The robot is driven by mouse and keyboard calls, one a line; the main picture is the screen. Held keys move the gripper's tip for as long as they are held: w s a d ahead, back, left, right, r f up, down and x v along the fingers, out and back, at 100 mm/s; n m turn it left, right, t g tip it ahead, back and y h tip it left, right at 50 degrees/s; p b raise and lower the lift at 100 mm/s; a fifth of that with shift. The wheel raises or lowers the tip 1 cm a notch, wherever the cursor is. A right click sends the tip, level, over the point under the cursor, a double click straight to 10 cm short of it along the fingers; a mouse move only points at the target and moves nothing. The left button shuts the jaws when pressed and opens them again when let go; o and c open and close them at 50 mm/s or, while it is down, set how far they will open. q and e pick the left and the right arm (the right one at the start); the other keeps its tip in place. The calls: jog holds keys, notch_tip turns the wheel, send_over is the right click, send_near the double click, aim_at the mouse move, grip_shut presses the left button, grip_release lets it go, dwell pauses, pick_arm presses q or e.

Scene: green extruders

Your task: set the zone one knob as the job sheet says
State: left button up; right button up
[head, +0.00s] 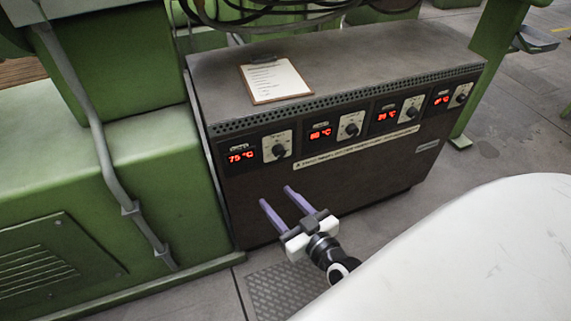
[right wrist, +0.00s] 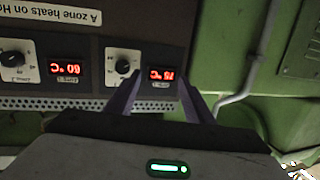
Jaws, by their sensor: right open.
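The zone one knob (head: 278,150) is a dark round knob on a pale plate at the left end of the dark cabinet's front. The red display (head: 241,156) beside it reads 75 °C. In the right wrist view, which is upside down, the knob (right wrist: 122,66) and its display (right wrist: 161,74) show just beyond my fingers. The job sheet (head: 275,82) lies on a clipboard on the cabinet top; its writing is too small to read. My right gripper (head: 276,195) is open and empty, below the knob and apart from it. My left gripper is out of view.
Three more knobs with red displays run rightward along the cabinet (head: 360,170), the nearest display (head: 320,133) reading 60 °C. A green machine (head: 150,160) with a grey conduit stands close at left. Cables hang behind. Floor in front is open.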

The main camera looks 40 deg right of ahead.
aim_at(281, 155)
jog(key=w+d+h+b, duration=0.1)
jog(key=w+d, duration=0.2)
jog(key=w, duration=0.1)
jog(key=w+d+m+h+b, duration=0.1)
jog(key=w+d, duration=0.2)
jog(key=w, duration=0.1)
jog(key=w+d+m+h+b, duration=0.1)
jog(key=w+d, duration=0.2)
jog(key=w, duration=0.1)
jog(key=shift+r+t+h, duration=0.25)
jog(key=shift+t+h, duration=0.15)
jog(key=c, duration=1)
jog(key=shift+c, duration=0.2)
